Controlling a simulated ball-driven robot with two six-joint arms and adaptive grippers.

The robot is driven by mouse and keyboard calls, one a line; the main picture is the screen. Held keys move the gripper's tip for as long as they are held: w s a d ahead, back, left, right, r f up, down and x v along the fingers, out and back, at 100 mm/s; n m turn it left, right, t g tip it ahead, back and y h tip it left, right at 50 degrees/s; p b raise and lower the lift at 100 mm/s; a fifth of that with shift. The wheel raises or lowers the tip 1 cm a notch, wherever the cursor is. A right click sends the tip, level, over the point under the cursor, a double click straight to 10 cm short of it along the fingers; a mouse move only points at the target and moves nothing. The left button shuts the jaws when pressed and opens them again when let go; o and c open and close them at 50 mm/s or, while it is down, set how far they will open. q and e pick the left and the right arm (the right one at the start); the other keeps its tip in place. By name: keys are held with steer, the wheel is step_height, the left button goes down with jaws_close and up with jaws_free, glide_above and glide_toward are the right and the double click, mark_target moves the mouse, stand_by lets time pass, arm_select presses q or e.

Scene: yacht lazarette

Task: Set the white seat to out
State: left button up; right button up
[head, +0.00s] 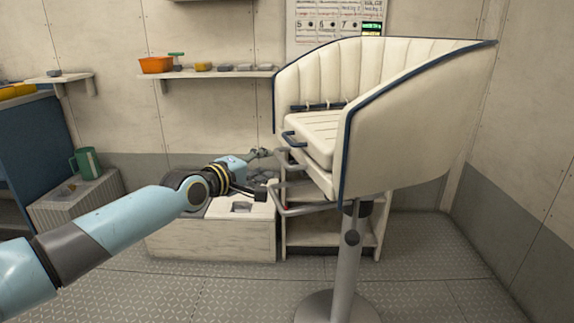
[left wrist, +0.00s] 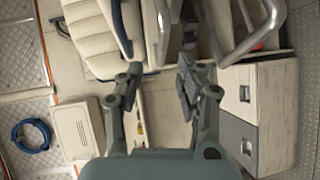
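The white seat (head: 405,105) is a padded bucket chair with dark blue trim, on a grey pedestal (head: 346,260). A small blue handle (head: 293,139) sticks out at the left front of its cushion, and bent grey tubes (head: 300,210) project below. My left gripper (head: 262,153) is just left of the seat's front edge, below and left of the blue handle. There the seat (left wrist: 95,32) lies beyond the left finger. My right gripper is not in view.
A low white locker (head: 212,240) stands behind my left arm, with a shelf unit (head: 330,230) beside it. A wall shelf (head: 215,74) holds an orange bin (head: 156,65). A green mug (head: 86,163) stands on a crate at left. Front floor is mostly clear.

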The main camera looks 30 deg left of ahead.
mark_target(279, 159)
arm_select(q)
steer(key=w+b, duration=0.1)
steer(key=w, duration=0.1)
steer(key=w+f+b, duration=0.1)
steer(key=w, duration=0.1)
steer(key=w+b, duration=0.2)
steer(key=w, duration=0.1)
steer(key=shift+w+f, duration=0.1)
steer(key=shift+f, duration=0.3)
steer(key=shift+w, duration=0.25)
steer(key=shift+r, duration=0.15)
jaws_close()
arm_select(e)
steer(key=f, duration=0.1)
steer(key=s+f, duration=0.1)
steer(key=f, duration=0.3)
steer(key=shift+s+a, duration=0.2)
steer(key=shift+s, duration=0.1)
